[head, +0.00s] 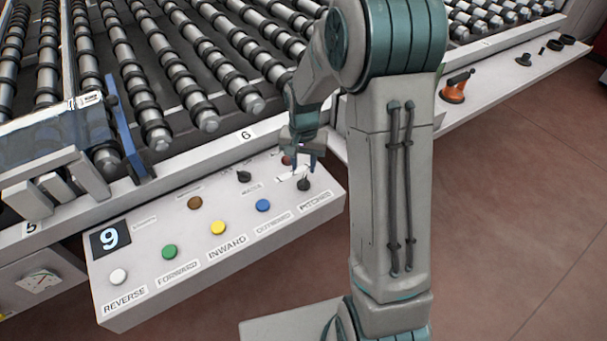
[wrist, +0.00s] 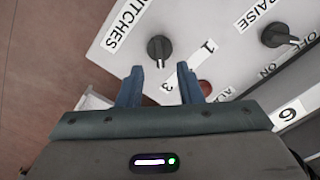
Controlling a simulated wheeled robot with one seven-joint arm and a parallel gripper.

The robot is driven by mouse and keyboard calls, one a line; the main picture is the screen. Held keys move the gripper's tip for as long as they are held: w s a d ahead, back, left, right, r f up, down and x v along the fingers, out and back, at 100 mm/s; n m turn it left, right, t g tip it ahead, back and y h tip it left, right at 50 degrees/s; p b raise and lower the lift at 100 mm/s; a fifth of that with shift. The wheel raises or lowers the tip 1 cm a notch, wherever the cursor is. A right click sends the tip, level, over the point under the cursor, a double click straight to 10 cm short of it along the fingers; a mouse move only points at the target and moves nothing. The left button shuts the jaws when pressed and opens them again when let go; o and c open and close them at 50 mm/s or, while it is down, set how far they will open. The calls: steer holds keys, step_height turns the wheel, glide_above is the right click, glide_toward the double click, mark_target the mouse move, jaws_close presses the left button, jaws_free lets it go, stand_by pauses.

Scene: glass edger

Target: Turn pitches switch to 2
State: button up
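The pitches switch (head: 304,184) is a black rotary knob at the right end of the grey control panel, above the PITCHES label. In the wrist view the knob (wrist: 159,47) stands just beyond my fingertips, roughly between their lines. Its pale mark sits on its lower edge, toward the 3 side of the scale.
The panel carries a second black knob (head: 244,176), labelled RAISE in the wrist view (wrist: 275,35), and white, green, yellow, blue, brown and red buttons. A display (head: 110,238) reads 9. Rollers (head: 205,118) lie behind the panel. An orange-handled device (head: 455,88) sits on the ledge at right.

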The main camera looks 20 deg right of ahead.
mark_target(303, 180)
steer(key=shift+f, duration=2.75)
jaws_close()
